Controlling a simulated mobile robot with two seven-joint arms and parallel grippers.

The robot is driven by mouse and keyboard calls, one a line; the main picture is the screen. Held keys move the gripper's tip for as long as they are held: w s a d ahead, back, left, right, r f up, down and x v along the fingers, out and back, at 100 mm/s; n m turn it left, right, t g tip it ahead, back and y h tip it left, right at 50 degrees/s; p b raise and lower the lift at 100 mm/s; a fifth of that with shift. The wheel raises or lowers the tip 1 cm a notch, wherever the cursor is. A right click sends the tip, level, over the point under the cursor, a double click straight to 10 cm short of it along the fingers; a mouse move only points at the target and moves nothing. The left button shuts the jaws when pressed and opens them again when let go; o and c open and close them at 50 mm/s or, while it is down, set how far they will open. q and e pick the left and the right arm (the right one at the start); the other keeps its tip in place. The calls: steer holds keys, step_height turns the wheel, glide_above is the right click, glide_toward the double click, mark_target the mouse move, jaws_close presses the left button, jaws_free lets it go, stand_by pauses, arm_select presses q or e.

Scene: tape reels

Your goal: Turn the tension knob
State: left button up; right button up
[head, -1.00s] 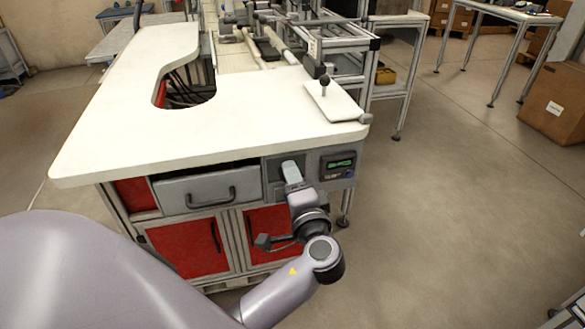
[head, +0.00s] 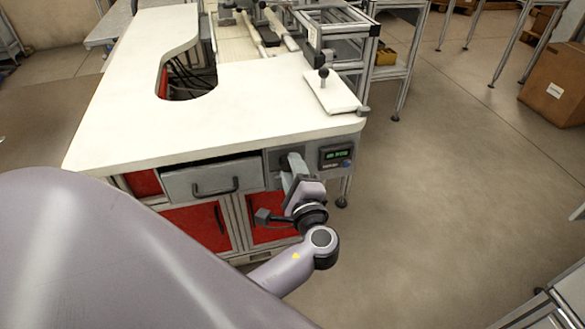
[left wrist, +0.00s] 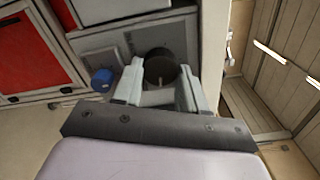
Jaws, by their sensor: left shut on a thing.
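The tension knob is a dark round knob (left wrist: 160,66) on the grey front panel of the machine bench. In the left wrist view it sits between the two pale fingers of my left gripper (left wrist: 159,88), which is shut on it. In the head view my left gripper (head: 291,166) reaches the panel below the worktop's front edge, and its fingers and wrist hide most of the knob. My right gripper is in neither view.
A display unit with green digits (head: 337,155) and a small blue knob (left wrist: 102,79) are beside the gripper. The white worktop (head: 230,125) overhangs just above. A drawer (head: 215,184) and red doors (head: 199,225) are to the left. Open floor lies to the right.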

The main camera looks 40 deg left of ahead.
arm_select(q)
steer(key=shift+f, duration=0.1)
steer(key=o, duration=1.1)
steer(key=shift+c, duration=0.2)
steer(key=shift+s+d, duration=0.1)
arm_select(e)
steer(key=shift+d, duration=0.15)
